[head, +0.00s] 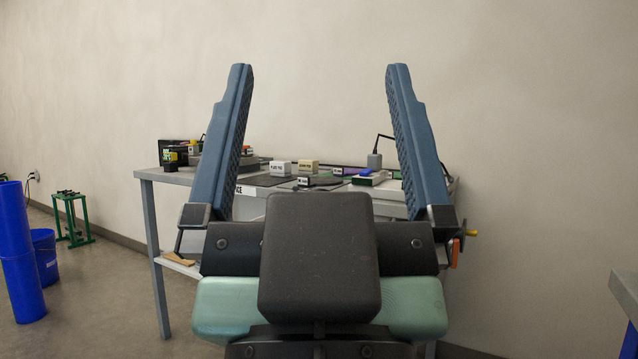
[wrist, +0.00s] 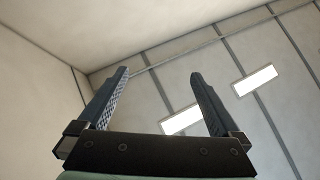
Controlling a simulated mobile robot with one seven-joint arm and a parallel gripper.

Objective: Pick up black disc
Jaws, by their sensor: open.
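My gripper (head: 320,68) fills the middle of the head view, its two blue ridged fingers pointing up and spread wide. It also shows in the wrist view (wrist: 160,73), open and empty, with walls and the ceiling lights behind it. I cannot make out the black disc for certain. A dark flat thing (head: 325,181) lies on the grey work table (head: 252,181), seen between the fingers, but it is too small to tell whether it is the disc. My gripper hides part of the table and is in front of it, not touching anything.
A blue cylinder (head: 20,250), a blue bucket (head: 44,257) and a green stand (head: 73,220) are at the left. Another table edge (head: 626,287) shows at the right.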

